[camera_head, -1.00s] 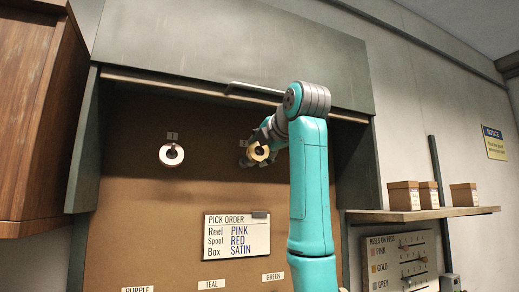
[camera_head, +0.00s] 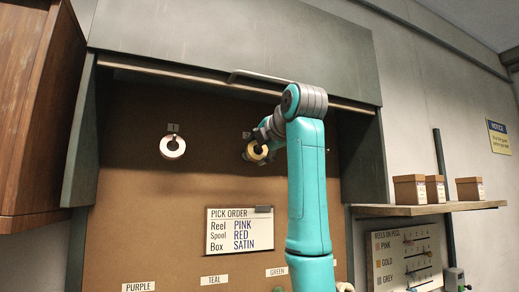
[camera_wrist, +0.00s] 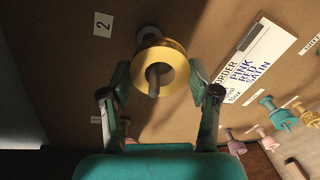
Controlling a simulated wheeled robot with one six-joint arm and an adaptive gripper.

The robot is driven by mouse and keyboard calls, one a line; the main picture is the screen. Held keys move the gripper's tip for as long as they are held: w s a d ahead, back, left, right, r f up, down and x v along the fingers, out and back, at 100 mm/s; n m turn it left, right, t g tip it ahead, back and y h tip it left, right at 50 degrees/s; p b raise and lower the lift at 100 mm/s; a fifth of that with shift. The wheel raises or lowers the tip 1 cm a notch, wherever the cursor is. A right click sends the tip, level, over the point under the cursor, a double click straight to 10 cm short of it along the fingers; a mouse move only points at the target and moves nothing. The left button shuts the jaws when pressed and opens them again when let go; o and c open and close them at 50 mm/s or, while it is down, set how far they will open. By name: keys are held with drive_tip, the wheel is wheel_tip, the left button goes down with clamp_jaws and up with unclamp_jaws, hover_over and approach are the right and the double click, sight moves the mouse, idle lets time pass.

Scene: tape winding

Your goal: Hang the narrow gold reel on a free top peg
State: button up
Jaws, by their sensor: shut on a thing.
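The narrow gold reel (camera_head: 254,158) is at the upper part of the brown board, right of a pale reel. In the wrist view the gold reel (camera_wrist: 174,52) is around a grey peg (camera_wrist: 153,88), whose tip pokes out through the hole. A label "2" is beside this peg. My gripper (camera_wrist: 160,76) is shut on the reel, one finger at each side. In the head view my gripper (camera_head: 267,140) is partly hidden by my arm. How far the reel sits along the peg is hard to tell.
The pale reel (camera_head: 164,149) hangs on the left top peg. A pick order sign (camera_head: 240,231) is below. Small coloured spools (camera_wrist: 280,116) are on lower pegs. A shelf (camera_head: 430,208) with boxes (camera_head: 409,190) and a counter panel (camera_head: 403,256) are at right.

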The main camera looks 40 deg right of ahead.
drive_tip(key=o, duration=1)
drive_tip(key=shift+s, duration=0.1)
drive_tip(key=v, duration=0.7)
drive_tip(key=shift+s, duration=0.15)
drive_tip(key=shift+a, duration=0.15)
